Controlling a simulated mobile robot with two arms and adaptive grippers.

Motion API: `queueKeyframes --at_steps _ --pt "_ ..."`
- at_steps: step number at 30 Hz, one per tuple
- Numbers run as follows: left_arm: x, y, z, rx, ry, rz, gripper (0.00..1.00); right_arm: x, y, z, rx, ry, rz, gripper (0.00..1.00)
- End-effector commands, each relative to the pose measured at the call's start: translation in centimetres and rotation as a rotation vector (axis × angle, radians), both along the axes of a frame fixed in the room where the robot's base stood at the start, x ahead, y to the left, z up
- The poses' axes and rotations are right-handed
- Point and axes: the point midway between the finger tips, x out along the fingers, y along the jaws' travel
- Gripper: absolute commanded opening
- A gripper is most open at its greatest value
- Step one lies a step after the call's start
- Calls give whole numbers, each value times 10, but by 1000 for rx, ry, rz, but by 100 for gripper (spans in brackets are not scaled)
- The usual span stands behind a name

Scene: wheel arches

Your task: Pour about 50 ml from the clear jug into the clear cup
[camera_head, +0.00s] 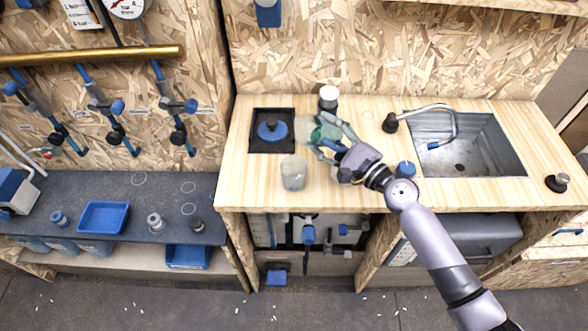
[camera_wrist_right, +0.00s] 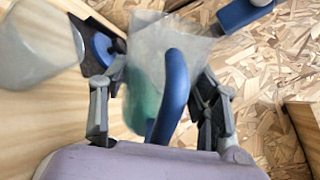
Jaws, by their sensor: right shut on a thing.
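The clear jug (camera_head: 322,134) has a blue handle and green liquid inside. It is over the counter, behind and right of the clear cup, and looks tilted with its mouth to the left. My right gripper (camera_head: 335,147) is shut on the jug's handle. In the right wrist view the jug (camera_wrist_right: 150,85) and its curved blue handle (camera_wrist_right: 174,90) are between the fingers. The clear cup (camera_head: 293,173) stands upright on the wooden counter, apart from the jug. It also shows at the upper left of the right wrist view (camera_wrist_right: 38,48). I see no green in it. My left gripper is not in view.
A black square plate with a blue round piece (camera_head: 272,130) lies left of the jug. A white-capped dark jar (camera_head: 328,98) stands behind it. A blue-topped item (camera_head: 405,169) is beside my right arm. The sink (camera_head: 470,152) is at the right. The counter's front left is bare.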

Motion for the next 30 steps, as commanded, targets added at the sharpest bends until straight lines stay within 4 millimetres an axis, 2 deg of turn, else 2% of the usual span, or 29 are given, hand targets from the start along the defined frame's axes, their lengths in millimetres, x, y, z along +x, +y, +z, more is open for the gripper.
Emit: queueKeyframes --at_steps 3,13,30 --pt "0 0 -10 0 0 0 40 0 0 -5 -58 -54 1 24" --pt "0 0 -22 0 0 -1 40 0 0 -9 -184 -165 0 24" --pt "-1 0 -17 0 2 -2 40 -1 2 1 -266 -237 1 24"
